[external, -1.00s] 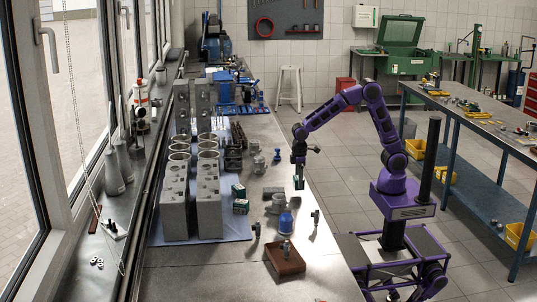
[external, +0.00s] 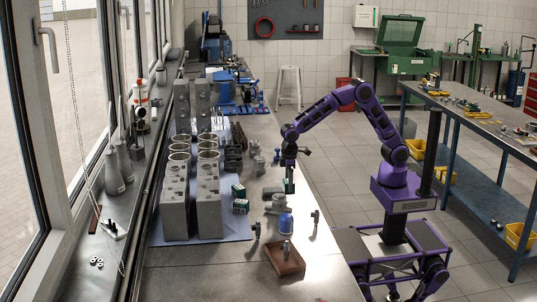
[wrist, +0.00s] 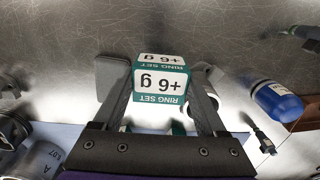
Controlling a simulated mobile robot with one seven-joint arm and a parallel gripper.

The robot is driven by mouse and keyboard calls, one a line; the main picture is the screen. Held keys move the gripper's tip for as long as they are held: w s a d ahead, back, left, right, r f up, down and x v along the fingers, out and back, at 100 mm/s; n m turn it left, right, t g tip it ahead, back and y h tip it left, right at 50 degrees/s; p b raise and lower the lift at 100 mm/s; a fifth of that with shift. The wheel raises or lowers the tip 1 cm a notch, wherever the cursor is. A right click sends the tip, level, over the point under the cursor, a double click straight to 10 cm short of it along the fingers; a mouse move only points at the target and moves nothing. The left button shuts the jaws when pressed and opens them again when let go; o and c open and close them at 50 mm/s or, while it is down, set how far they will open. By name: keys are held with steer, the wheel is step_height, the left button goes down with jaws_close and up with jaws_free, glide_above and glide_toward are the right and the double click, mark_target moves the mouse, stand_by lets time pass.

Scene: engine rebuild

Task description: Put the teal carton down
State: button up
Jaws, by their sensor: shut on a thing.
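The teal carton (external: 289,187) is a small box with a white label reading "RING SET +6 g", seen up close in the wrist view (wrist: 160,82). My gripper (external: 289,179) is shut on it, with one finger on each side of the carton in the wrist view (wrist: 160,98). The carton hangs below the gripper over the right part of the metal workbench (external: 190,272). The gap between the carton's underside and the bench cannot be judged.
Two similar teal cartons, one (external: 238,191) behind another (external: 240,206), stand left of my gripper. Grey pistons (external: 278,202), a blue bottle (external: 286,224) and a brown wooden tray (external: 270,253) are nearer the camera. A flat grey block (wrist: 111,78) lies beside the held carton.

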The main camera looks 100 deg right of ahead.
steer(key=shift+f, duration=2.6)
steer(key=shift+f, duration=0.1)
steer(key=shift+f, duration=0.15)
steer(key=o, duration=1.1)
steer(key=shift+o, duration=0.3)
step_height(320, 180, up, 12)
steer(key=shift+r+p, duration=0.25)
steer(key=shift+p, duration=0.05)
